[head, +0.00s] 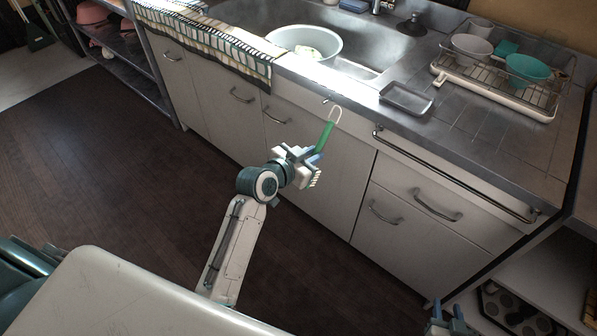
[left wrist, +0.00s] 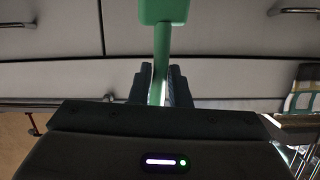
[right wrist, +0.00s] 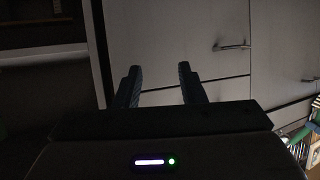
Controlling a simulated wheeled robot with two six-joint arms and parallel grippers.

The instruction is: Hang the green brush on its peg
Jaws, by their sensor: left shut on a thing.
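The green brush (head: 325,135) is held upright in front of the cabinet fronts. Its pale hanging loop (head: 336,113) points up, and its white bristles show below the fingers. My left gripper (head: 308,158) is shut on the brush's handle, which also shows between the fingers in the left wrist view (left wrist: 162,50). A small peg-like fitting (head: 327,100) sticks out at the counter's front edge, just left of the loop. The loop looks apart from it, but depth is hard to judge. My right gripper (head: 451,325) is open and empty at the bottom; its fingers show in the right wrist view (right wrist: 158,88).
A metal rail (head: 455,178) runs along the counter front to the right. A striped towel (head: 225,55) hangs over the edge to the left. The sink holds a pale basin (head: 305,42). A small tray (head: 405,98) and a dish rack (head: 500,85) stand on the counter.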

